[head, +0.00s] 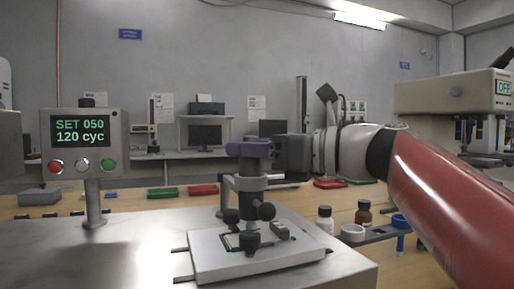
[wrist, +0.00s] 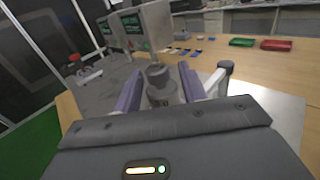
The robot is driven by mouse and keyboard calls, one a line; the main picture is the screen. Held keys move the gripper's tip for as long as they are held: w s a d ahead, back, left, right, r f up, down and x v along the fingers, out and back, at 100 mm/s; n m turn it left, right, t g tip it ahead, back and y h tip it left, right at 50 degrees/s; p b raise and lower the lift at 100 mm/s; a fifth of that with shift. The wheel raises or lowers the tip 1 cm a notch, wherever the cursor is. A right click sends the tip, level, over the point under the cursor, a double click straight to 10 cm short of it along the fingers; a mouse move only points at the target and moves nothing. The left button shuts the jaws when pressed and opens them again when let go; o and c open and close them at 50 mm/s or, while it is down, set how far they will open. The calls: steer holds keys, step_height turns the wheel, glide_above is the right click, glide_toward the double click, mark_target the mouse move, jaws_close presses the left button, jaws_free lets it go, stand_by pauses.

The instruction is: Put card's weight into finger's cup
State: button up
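A metal test rig on a pale base plate (head: 290,264) stands in the middle of the head view. My gripper (head: 249,149), with purple fingers, is at the top of this post. The wrist view shows the open fingers either side of a dark-topped grey cylinder (wrist: 159,78), with visible gaps. I cannot tell whether this is the weight or the finger's cup. A dark knob-like piece (head: 249,239) sits low at the front, beside a small flat frame; a card is not clearly distinguishable.
A display (head: 80,130) with buttons reads "SET 050, 120 cyc" at left. Green (head: 162,193) and red (head: 202,190) trays lie behind.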

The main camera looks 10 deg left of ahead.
steer(key=shift+o, duration=1.4)
steer(key=shift+r, duration=0.2)
steer(key=v, duration=1.2)
steer(key=shift+f, duration=0.1)
